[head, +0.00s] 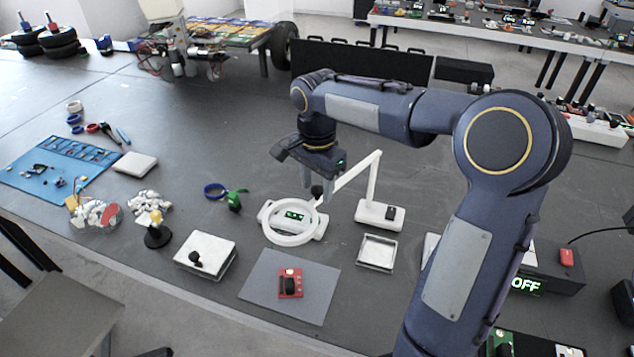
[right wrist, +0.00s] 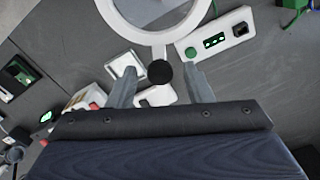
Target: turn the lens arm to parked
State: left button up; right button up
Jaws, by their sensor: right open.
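The lens arm is a white ring (head: 290,240) on a thin bent white arm (head: 374,178) that rises from a white base (head: 378,217). The ring hangs to the left of the base, over a white box with a lit green panel (head: 318,228). A black knob (head: 317,191) stands at the ring's arm side. My right gripper (head: 316,186) points down at the knob, open. In the right wrist view the knob (right wrist: 159,72) shows between the two spread fingers, and the ring (right wrist: 150,37) lies beyond. Contact with the knob cannot be told. My left gripper is out of view.
A grey mat (head: 262,289) with a red device (head: 290,283) lies in front of the ring. A shallow metal tray (head: 377,252) lies in front of the base.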

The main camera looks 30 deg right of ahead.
jog(key=shift+c, duration=0.4)
grip_shut()
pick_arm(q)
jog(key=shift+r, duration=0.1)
pick_arm(e)
jog(key=shift+w, duration=0.1)
